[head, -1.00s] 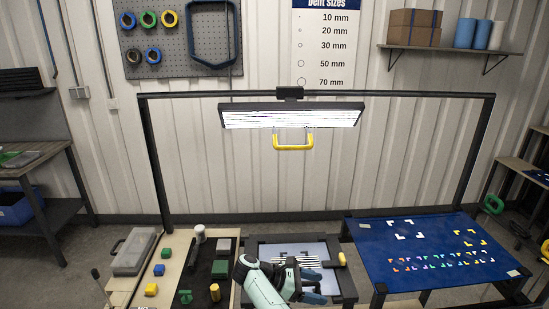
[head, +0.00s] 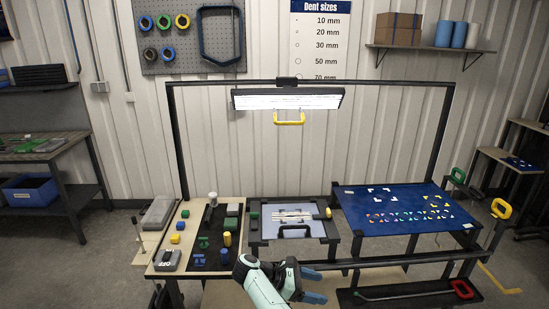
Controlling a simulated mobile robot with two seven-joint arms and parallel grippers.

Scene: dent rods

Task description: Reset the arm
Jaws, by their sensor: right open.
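My right gripper (head: 314,285) shows at the bottom middle of the head view, at the end of my teal and black arm. Its two blue fingers point right and are apart, with nothing seen between them. In the picture it lies below the dark tray with a pale panel (head: 262,225) and appears apart from it. My left gripper is not in view.
A wooden bench (head: 163,240) with coloured blocks and a grey OFF box (head: 167,260) stands at left. A blue board (head: 400,192) with pale marks is at right. A lamp (head: 288,99) hangs from a black frame. A low tray (head: 410,294) holds a red-handled rod (head: 463,289).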

